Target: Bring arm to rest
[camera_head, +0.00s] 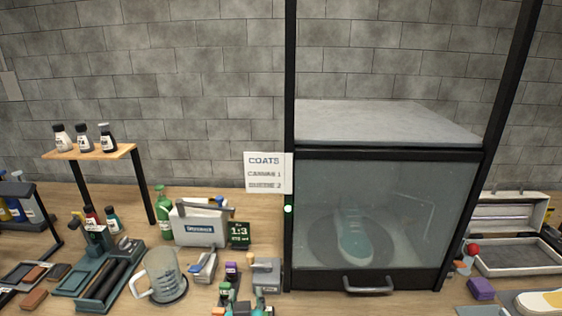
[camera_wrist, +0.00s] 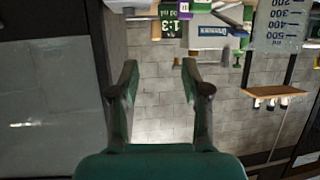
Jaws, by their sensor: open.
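My gripper (camera_wrist: 160,78) shows in the wrist view with its two dark fingers apart and nothing between them. The wrist view is upside down, and the grey block wall lies behind the fingers. In the head view my gripper cannot be made out. A glass-fronted cabinet (camera_head: 320,185) stands at the right of the bench with its front closed. A teal shoe (camera_head: 353,235) sits inside it on a round dark plate. In the wrist view the cabinet's dark glass (camera_wrist: 45,110) fills the left side, beside my gripper.
A clear measuring jug (camera_head: 163,275), a white box (camera_head: 200,222) and a green 1:3 sign (camera_head: 239,233) stand on the bench left of the cabinet. A small wooden shelf (camera_head: 88,152) holds 3 bottles. An open grey tray (camera_head: 515,257) lies at the right. The bench front is crowded.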

